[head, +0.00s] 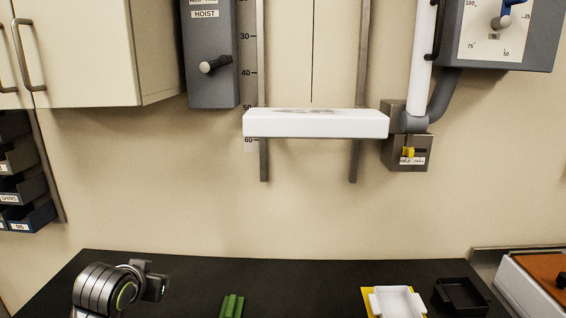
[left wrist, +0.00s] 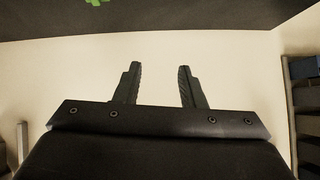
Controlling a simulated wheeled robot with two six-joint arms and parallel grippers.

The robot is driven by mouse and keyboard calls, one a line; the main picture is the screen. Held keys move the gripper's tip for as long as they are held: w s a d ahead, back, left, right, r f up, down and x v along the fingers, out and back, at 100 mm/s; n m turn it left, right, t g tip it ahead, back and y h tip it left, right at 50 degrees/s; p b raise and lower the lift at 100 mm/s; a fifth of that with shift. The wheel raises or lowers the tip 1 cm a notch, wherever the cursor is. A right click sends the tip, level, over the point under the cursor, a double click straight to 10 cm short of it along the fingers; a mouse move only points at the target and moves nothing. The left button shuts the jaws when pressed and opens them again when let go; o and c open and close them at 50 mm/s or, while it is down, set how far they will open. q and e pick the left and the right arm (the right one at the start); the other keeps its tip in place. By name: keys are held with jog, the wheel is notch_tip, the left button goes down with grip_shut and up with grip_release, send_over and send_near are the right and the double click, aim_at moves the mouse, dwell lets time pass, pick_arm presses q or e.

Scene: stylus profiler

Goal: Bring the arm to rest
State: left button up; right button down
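My left arm comes in at the bottom left of the head view, over the dark bench; its fingers are not clear there. In the left wrist view my left gripper (left wrist: 158,68) is open, with nothing between its fingers. My right gripper is not in view. On the wall, a white slab (head: 315,124) sits across two vertical rails, close to the 50 to 60 part of a scale. A grey HOIST box (head: 209,60) with a knobbed lever (head: 216,64) hangs left of it. Which part is the task's arm, I cannot tell.
A white tube (head: 421,60) stands above a small box with a yellow lever (head: 408,153). A dial box (head: 503,30) is top right. On the bench (head: 300,275) are a green block (head: 232,306), a white tray (head: 397,303) and a black tray (head: 460,296).

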pick_arm(q)
jog(key=s+a+f+g, duration=0.2)
jog(key=s+f+g, duration=0.1)
jog(key=s+f, duration=1.3)
jog(key=s+f+n+g+y, duration=0.1)
jog(key=s+f+g, duration=0.15)
jog(key=s, duration=0.75)
jog(key=s+f+n+g, duration=0.1)
jog(key=s+f, duration=0.2)
jog(key=s, duration=0.6)
notch_tip(320, 180, down, 26)
jog(key=a+f+b, duration=0.1)
jog(key=a+b, duration=0.1)
jog(key=s+d+f+g+b, duration=0.1)
jog(key=s+f+g, duration=0.1)
jog(key=s+f, duration=1.2)
notch_tip(320, 180, down, 4)
jog(key=shift+s+d+r+h+b, duration=0.15)
jog(key=shift+s+r+h+b, duration=0.1)
jog(key=shift+s+h+b, duration=0.15)
